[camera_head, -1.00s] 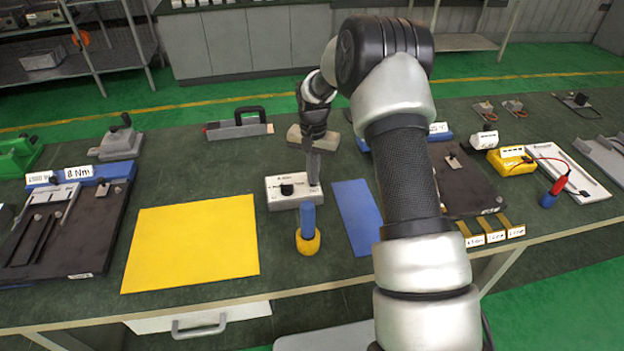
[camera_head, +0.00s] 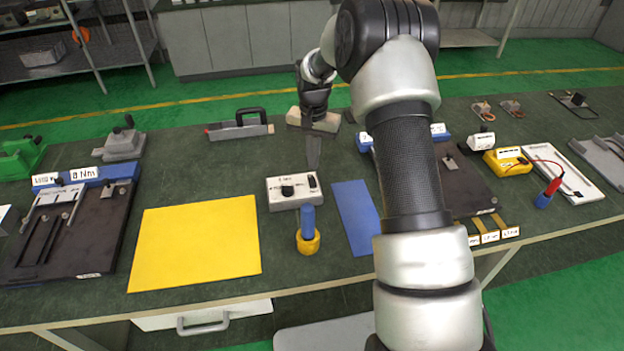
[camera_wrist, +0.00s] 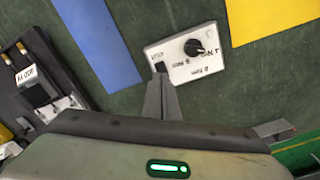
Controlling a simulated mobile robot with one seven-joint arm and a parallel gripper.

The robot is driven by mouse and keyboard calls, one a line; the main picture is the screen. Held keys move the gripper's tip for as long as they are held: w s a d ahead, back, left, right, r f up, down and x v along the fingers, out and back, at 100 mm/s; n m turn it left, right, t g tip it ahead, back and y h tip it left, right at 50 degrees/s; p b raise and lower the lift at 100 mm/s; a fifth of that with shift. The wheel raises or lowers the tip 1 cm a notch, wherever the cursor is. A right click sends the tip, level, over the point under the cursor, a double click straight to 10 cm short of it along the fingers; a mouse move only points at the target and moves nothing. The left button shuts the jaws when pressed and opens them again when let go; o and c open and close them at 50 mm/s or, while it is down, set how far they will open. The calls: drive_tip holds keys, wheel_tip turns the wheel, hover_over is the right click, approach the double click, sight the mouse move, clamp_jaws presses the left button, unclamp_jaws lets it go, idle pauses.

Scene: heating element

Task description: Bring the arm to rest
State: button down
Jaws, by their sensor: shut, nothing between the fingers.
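My gripper (camera_head: 313,152) is shut and empty. In the head view it points down over the bench, just behind a white control box (camera_head: 294,191) with a black knob and a dark switch. In the wrist view the closed fingers (camera_wrist: 161,99) reach toward the near edge of the same box (camera_wrist: 186,55), beside its black switch. I cannot tell the exact gap between the fingertips and the box. My arm crosses the right middle of the head view and hides part of the bench.
A blue-handled tool in a yellow base (camera_head: 308,230) stands in front of the box. A yellow sheet (camera_head: 196,243) and a blue sheet (camera_head: 356,216) lie flat either side. A dark fixture (camera_head: 69,234) is at left, a yellow meter (camera_head: 507,161) at right.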

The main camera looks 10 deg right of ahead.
drive_tip(key=s+r+n+t, duration=0.1)
drive_tip(key=s+r, duration=0.5)
drive_tip(key=r, duration=0.4)
drive_tip(key=s+r+n+t, duration=0.1)
drive_tip(key=s+r+n, duration=0.1)
drive_tip(key=s+r, duration=0.65)
drive_tip(key=s+r+n+t, duration=0.1)
drive_tip(key=s+r, duration=0.2)
drive_tip(key=s, duration=0.6)
drive_tip(key=s+r+n+t, duration=0.2)
drive_tip(key=s+r, duration=0.2)
drive_tip(key=s, duration=0.6)
drive_tip(key=shift+s+r+t, duration=0.2)
drive_tip(key=shift+t, duration=0.1)
